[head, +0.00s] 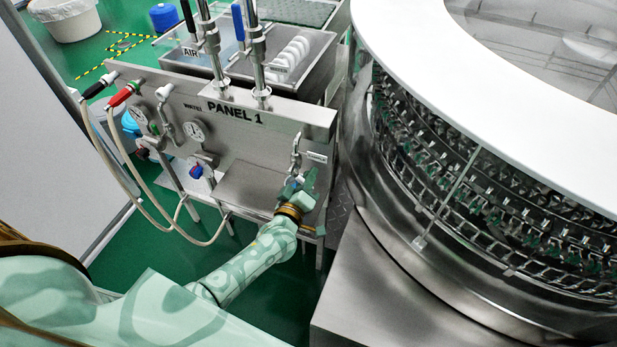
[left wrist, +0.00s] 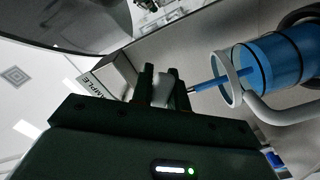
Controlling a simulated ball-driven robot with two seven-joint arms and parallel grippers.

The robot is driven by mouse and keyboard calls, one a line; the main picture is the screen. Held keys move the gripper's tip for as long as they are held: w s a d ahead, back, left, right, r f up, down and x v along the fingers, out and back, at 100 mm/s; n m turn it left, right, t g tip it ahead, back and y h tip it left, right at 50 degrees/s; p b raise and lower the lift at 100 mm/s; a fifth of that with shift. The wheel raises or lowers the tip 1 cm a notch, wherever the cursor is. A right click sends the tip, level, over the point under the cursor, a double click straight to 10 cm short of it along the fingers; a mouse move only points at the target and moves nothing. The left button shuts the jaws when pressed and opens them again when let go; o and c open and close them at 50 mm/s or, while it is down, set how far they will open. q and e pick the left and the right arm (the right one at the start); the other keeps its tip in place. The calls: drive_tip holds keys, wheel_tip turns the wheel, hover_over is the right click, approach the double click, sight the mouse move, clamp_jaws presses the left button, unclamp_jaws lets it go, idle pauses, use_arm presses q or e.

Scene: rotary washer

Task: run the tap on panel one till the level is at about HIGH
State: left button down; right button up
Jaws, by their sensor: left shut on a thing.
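In the head view, my left gripper (head: 297,185) is at the right end of panel one (head: 235,117), at a small metal tap (head: 296,150). In the left wrist view, the fingers of my left gripper (left wrist: 160,88) are shut on a small pale part, seemingly the tap's lever. Beside them a blue stream (left wrist: 207,84) runs from a small spout into a clear round vessel with a pale rim. The vessel (left wrist: 228,78) holds blue liquid (left wrist: 280,62) up close to the rim. I cannot read any level mark. My right gripper is not in view.
A label ending in "AMPLE" (left wrist: 88,85) is near the fingers. Gauges (head: 195,131), hoses (head: 170,218) and a blue-and-red knob (head: 197,171) are on the panel's left. The big rotary washer (head: 440,215) stands close on the right. Green floor is free in front.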

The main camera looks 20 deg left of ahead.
use_arm(q)
drive_tip(key=c, duration=1.4)
unclamp_jaws()
drive_tip(key=shift+o, duration=0.2)
drive_tip(key=s+d+p, duration=0.1)
drive_tip(key=s, duration=1.5)
drive_tip(key=shift+s+p, duration=0.2)
drive_tip(key=shift+p, duration=0.2)
